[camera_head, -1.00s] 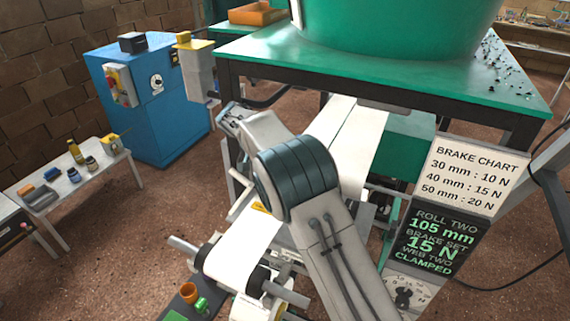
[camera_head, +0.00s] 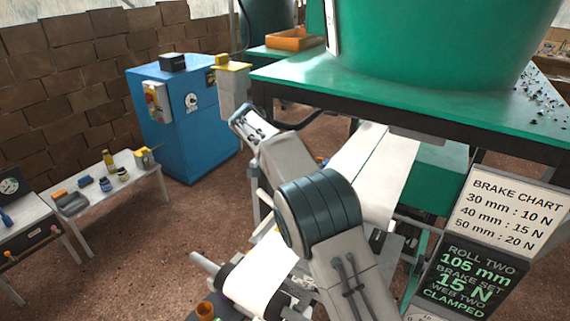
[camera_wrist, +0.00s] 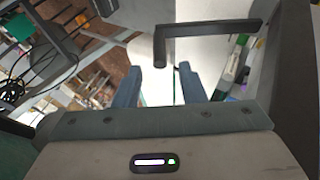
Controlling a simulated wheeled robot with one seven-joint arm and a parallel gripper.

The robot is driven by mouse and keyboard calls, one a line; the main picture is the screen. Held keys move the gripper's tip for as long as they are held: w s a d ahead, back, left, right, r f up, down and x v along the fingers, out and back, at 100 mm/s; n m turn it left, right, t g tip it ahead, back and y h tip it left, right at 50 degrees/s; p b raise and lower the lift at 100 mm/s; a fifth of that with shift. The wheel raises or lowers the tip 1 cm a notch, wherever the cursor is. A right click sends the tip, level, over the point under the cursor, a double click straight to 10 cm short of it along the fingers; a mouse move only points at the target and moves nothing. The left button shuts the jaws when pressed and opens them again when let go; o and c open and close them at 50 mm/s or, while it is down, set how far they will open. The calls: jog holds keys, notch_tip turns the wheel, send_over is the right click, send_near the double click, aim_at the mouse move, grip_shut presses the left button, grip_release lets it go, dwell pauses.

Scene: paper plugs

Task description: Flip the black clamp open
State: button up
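In the wrist view a black L-shaped bar (camera_wrist: 210,32), which looks like the clamp, lies across the white paper web. Its long arm runs right and its short arm points down toward my left finger. My gripper (camera_wrist: 159,84) shows two blue fingers, spread apart with nothing between them. The bar lies past the fingertips; I cannot tell whether the left finger touches it. In the head view the white web (camera_head: 262,275) runs down from under the green table. My arm hides part of it, and I cannot make out the clamp there.
A sign panel (camera_head: 465,275) at right reads "WEB TWO CLAMPED". The green table (camera_head: 420,88) with a large green drum (camera_head: 430,40) stands above the web. A blue cabinet (camera_head: 185,125) and a small bench (camera_head: 85,205) stand left, with open floor between.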

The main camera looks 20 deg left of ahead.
jog(key=v, duration=0.7)
jog(key=shift+r, duration=0.1)
